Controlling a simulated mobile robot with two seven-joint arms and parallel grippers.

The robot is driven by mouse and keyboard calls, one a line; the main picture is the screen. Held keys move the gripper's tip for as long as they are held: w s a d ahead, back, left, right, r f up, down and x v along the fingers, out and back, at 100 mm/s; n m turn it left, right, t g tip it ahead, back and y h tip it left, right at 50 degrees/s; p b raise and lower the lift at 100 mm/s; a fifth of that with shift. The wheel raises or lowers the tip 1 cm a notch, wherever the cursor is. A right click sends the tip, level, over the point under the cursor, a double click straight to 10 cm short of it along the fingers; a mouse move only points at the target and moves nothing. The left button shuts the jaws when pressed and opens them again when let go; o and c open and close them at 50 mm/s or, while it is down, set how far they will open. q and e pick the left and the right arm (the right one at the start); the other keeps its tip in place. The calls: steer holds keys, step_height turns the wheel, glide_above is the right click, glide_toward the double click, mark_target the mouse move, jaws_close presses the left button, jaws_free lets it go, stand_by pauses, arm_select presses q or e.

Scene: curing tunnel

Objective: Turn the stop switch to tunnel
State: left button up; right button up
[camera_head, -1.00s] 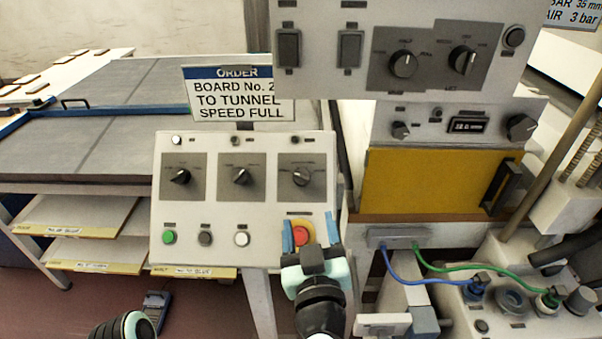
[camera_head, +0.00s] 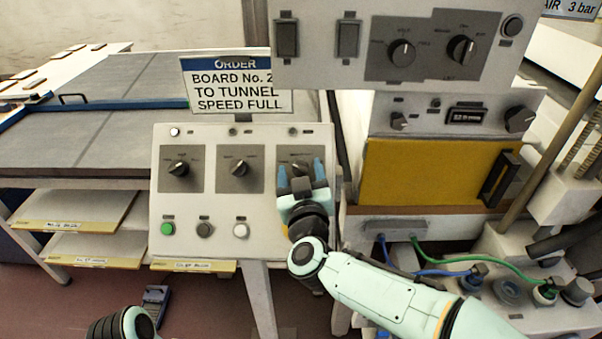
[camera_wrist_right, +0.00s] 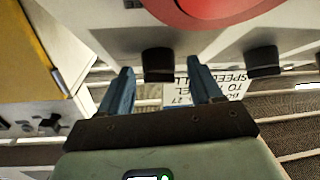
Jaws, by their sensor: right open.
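The sloped control panel (camera_head: 215,250) carries three black rotary switches on grey plates: left (camera_head: 179,169), middle (camera_head: 239,168) and right (camera_head: 300,167). Their lettering is too small to read, so I cannot tell which is the stop switch. My right gripper (camera_head: 301,174) is open in front of the right switch, its blue fingers either side of it. In the wrist view, which is upside down, a dark knob (camera_wrist_right: 158,64) shows between the open fingertips (camera_wrist_right: 160,80); contact is unclear. A second knob (camera_wrist_right: 262,60) stands beside it. My left gripper is out of view.
A red button (camera_wrist_right: 205,5) looms close in the wrist view; my right arm hides it from the head. Green (camera_head: 168,229), dark (camera_head: 204,230) and white (camera_head: 241,231) buttons line the lower panel.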

steer(key=c, duration=1)
steer(key=shift+c, duration=0.2)
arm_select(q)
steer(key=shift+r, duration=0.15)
